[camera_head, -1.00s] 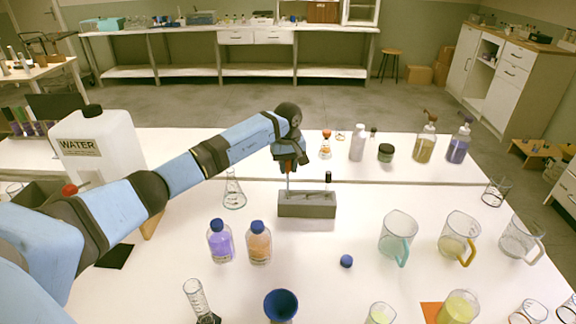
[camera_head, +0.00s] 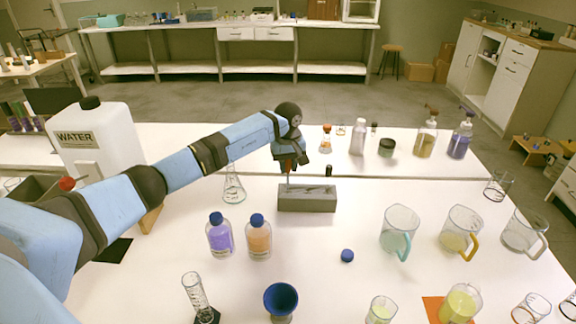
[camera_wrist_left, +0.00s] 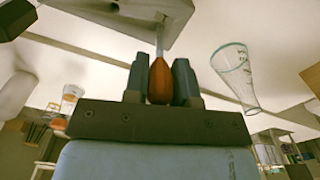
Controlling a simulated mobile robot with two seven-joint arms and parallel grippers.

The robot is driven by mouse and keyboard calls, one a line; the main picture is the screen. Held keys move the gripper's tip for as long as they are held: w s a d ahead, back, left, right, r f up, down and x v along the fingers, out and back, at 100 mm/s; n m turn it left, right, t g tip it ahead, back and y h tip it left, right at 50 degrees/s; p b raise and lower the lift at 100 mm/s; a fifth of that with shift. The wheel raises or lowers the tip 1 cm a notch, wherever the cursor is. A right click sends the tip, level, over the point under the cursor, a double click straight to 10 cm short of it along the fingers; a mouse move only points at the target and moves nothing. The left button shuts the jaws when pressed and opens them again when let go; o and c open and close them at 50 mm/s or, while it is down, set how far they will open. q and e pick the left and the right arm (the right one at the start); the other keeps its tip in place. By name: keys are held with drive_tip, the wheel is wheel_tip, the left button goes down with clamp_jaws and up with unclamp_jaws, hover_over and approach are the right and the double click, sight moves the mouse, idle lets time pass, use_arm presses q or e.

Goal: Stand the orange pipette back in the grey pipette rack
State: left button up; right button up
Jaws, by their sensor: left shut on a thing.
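The orange pipette (camera_wrist_left: 160,82) is held in my left gripper (camera_wrist_left: 160,85), with its pale thin tip pointing away from the gripper. In the head view my left gripper (camera_head: 289,162) is shut on it just above the left part of the grey pipette rack (camera_head: 307,203). The pipette hangs roughly upright, its tip at the rack's top; I cannot tell whether it is inside a hole. The rack also shows at the top of the left wrist view (camera_wrist_left: 115,8). My right gripper is not in view.
A conical flask (camera_head: 233,188) stands just left of the rack. A dark upright object (camera_head: 328,171) is behind the rack. Purple (camera_head: 220,238) and orange (camera_head: 258,240) bottles stand in front, with a blue cap (camera_head: 347,255) to their right. Beakers stand at the right.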

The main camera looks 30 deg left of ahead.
use_arm(q)
drive_tip(key=shift+f, duration=0.2)
drive_tip(key=shift+f+b, duration=0.8)
drive_tip(key=shift+f, duration=0.1)
drive_tip(key=o, duration=0.7)
drive_tip(key=shift+c, duration=0.2)
